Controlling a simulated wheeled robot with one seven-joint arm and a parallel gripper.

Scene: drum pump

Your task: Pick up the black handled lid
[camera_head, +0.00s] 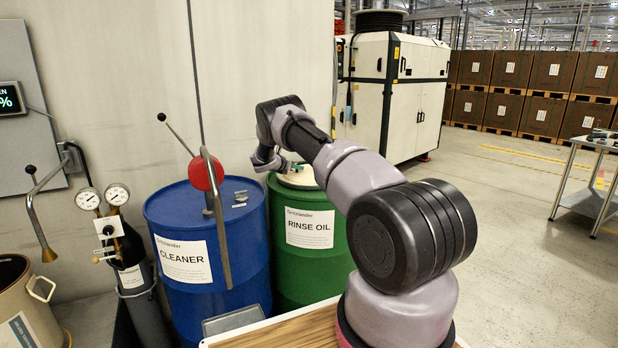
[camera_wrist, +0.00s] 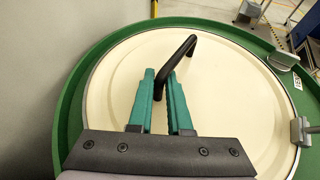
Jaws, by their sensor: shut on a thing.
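The lid (camera_wrist: 225,105) is a cream disc with a raised black bar handle (camera_wrist: 186,48). It lies on top of the green drum labelled RINSE OIL (camera_head: 303,265), inside the drum's green rim. My gripper (camera_wrist: 164,78) has teal fingers that are shut on the black handle near its lower end. In the head view my gripper (camera_head: 282,165) is over the green drum's top. There the lid (camera_head: 300,177) shows only in part, behind my arm. I cannot tell whether the lid is seated or slightly raised.
A blue drum labelled CLEANER (camera_head: 200,250) with a red pump ball (camera_head: 206,173) and lever stands left of the green drum. Metal clamps (camera_wrist: 301,131) sit on the green rim. A wall is close behind. Open floor (camera_head: 520,230) lies to the right.

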